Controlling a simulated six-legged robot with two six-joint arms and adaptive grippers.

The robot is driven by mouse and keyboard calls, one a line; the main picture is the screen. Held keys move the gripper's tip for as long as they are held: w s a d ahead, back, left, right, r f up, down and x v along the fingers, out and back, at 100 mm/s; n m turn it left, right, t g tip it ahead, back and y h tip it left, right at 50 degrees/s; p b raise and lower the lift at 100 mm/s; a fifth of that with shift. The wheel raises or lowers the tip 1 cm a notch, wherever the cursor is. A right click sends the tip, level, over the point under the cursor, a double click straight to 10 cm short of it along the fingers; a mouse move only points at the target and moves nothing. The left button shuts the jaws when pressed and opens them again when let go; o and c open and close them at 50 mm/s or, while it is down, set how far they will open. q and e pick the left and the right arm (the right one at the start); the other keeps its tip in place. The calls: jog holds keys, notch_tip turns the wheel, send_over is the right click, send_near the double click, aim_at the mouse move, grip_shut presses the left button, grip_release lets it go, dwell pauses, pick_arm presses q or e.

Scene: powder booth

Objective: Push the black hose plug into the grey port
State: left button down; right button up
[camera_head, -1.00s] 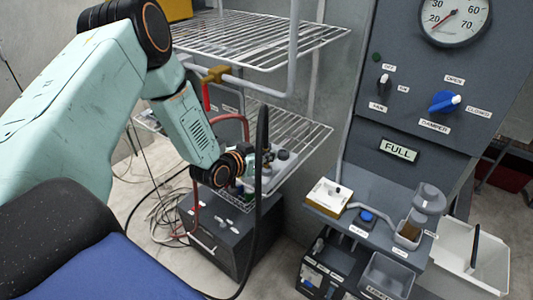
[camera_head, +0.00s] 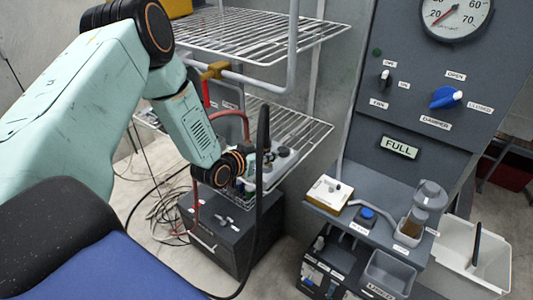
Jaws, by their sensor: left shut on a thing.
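My left gripper (camera_head: 248,168) is low by the wire rack, in the middle of the camera_head view. Its small fingers are partly hidden behind the black hose (camera_head: 261,165). The hose rises from the floor in a tall narrow loop and bends over at its top. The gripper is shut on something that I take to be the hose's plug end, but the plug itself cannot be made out. Small grey round fittings (camera_head: 283,153) sit just right of the gripper; the grey port may be among them, but I cannot tell. My right gripper is not in view.
The wire shelf (camera_head: 310,125) is beside the gripper, with a grey pipe and yellow-handled valve (camera_head: 215,71) above. A dark box (camera_head: 225,235) stands below. A control panel (camera_head: 420,110) and a small ledge with a white-topped box (camera_head: 328,194) stand to the right.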

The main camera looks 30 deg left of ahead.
pick_arm(q)
jog(key=shift+a+f, duration=0.1)
jog(key=shift+f, duration=0.2)
jog(key=shift+s, duration=0.1)
jog(key=c, duration=1.1)
grip_release()
jog(key=shift+c, duration=0.2)
jog(key=v, duration=1.1)
jog(key=shift+s+a, duration=0.15)
jog(key=shift+s, duration=0.15)
jog(key=shift+s+r, duration=0.15)
